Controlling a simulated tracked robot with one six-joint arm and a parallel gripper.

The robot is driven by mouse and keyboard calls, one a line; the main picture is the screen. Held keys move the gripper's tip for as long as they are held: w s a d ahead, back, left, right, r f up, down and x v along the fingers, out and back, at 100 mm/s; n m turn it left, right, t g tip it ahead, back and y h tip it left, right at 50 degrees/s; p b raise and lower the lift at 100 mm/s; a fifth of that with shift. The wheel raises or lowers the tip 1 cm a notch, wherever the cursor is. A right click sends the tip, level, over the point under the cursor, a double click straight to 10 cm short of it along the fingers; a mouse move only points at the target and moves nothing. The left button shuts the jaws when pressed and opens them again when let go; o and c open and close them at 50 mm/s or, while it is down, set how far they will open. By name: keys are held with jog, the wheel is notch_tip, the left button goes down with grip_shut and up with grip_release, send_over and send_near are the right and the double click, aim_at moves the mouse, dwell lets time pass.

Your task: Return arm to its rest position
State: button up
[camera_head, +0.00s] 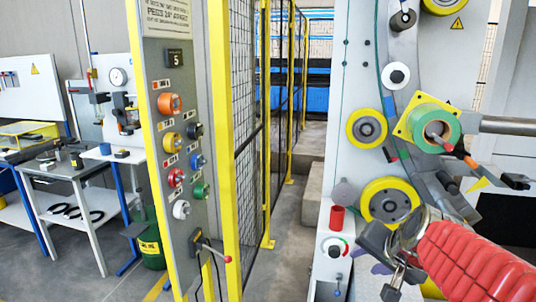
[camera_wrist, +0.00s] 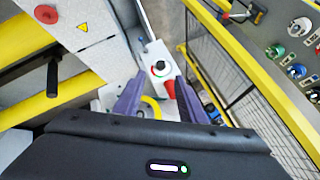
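My arm, in a red ribbed sleeve, reaches in from the lower right of the head view. My gripper (camera_head: 388,266) is at its end, in front of the lower part of the wrapping machine (camera_head: 345,100). In the wrist view my gripper (camera_wrist: 160,88) shows two purple fingers well apart, with nothing held between them. Beyond the fingers are a white control box (camera_wrist: 158,62) with a black knob and a red cylinder (camera_wrist: 171,89). The red cylinder also shows in the head view (camera_head: 337,217), to the left of my gripper and apart from it.
A yellow-framed mesh fence (camera_head: 250,170) and a grey panel of coloured spools or knobs (camera_head: 172,160) stand on the left. A yellow-flanged green coil (camera_head: 434,128) sits on the machine above my arm. Workbenches (camera_head: 75,170) are far left. Floor between fence and machine is clear.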

jog(key=s+a+f+n+g, duration=0.1)
jog(key=s+a+f+n, duration=0.1)
jog(key=s, duration=0.7)
jog(key=s+a+f+n+g, duration=0.1)
jog(key=s+a+n, duration=0.3)
jog(key=s, duration=0.5)
jog(key=shift+s+a+f+n+g+h, duration=0.3)
jog(key=shift+f+n, duration=0.2)
jog(key=shift+n, duration=0.4)
jog(key=shift+c, duration=0.7)
dwell(0.4)
